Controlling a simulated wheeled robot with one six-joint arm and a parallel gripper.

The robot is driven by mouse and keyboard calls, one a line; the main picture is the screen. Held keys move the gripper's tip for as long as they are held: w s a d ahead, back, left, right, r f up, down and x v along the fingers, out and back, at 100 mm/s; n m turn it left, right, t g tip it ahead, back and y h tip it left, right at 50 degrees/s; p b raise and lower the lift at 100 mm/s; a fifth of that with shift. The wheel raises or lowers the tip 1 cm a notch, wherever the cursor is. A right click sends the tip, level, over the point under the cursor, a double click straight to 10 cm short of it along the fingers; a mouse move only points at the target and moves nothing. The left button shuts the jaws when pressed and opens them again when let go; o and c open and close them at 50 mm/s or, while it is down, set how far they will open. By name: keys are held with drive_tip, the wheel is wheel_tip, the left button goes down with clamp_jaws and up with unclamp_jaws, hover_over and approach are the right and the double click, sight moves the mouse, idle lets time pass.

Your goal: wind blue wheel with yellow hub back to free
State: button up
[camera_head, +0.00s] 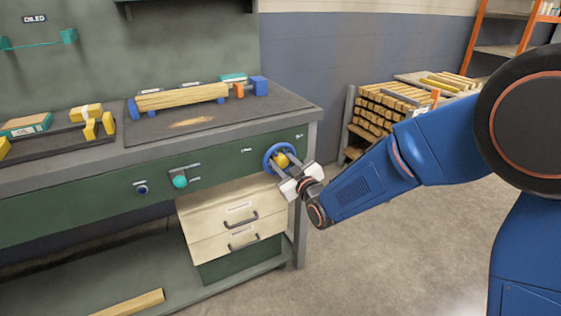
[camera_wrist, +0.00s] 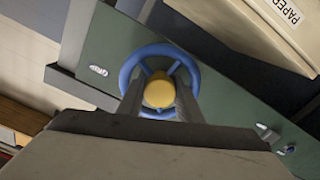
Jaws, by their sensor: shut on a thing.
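The blue wheel (camera_head: 269,154) with the yellow hub (camera_head: 282,160) is mounted on the green front of the workbench, near its right end. In the wrist view the blue wheel (camera_wrist: 126,70) shows its spokes and the round yellow hub (camera_wrist: 159,92) at its centre. My gripper (camera_head: 287,170) reaches the wheel from the right front. Its fingers, also in the wrist view (camera_wrist: 159,100), stand on both sides of the yellow hub and are shut on it. The lower part of the wheel is hidden behind my gripper.
A teal knob (camera_head: 180,182) and a small dark blue knob (camera_head: 142,189) sit further left on the bench front. Cream drawers (camera_head: 238,222) stand below. A wood piece (camera_head: 182,97) lies between blue holders on the bench top. A rack of timber (camera_head: 385,122) stands at right.

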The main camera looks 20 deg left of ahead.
drive_tip(key=n, duration=0.4)
drive_tip(key=shift+f+n, duration=0.15)
drive_tip(key=shift+n, duration=2.05)
drive_tip(key=o, duration=0.8)
drive_tip(key=shift+c, duration=0.2)
